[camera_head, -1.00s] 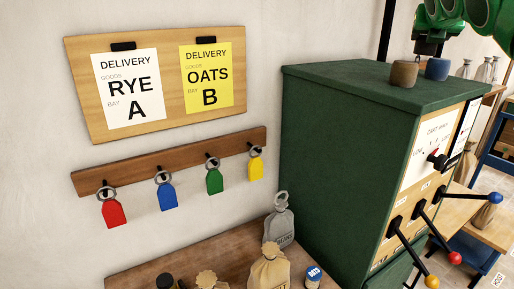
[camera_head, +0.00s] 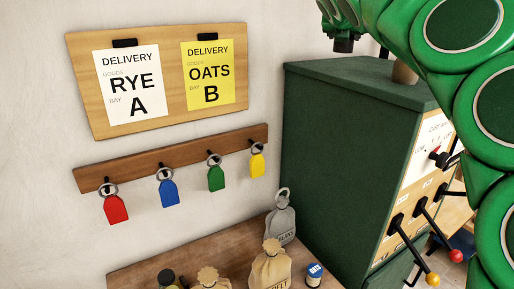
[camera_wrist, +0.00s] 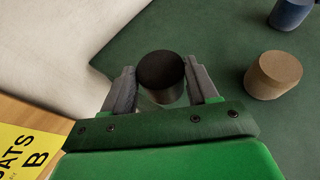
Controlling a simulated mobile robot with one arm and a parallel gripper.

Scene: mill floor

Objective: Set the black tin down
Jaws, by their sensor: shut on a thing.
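The black tin (camera_wrist: 162,72) is held between the two grey fingers of my gripper (camera_wrist: 160,84) in the wrist view. The gripper is shut on it, above the green cabinet top (camera_wrist: 225,45). How high the tin is above the top cannot be told.
A brown tin (camera_wrist: 273,75) and a blue tin (camera_wrist: 290,13) stand on the cabinet top to the right. Cabinet top around the held tin looks clear. A wall board with delivery cards (camera_head: 160,75) and a tag rail (camera_head: 180,160) are left; sacks stand on the bench below.

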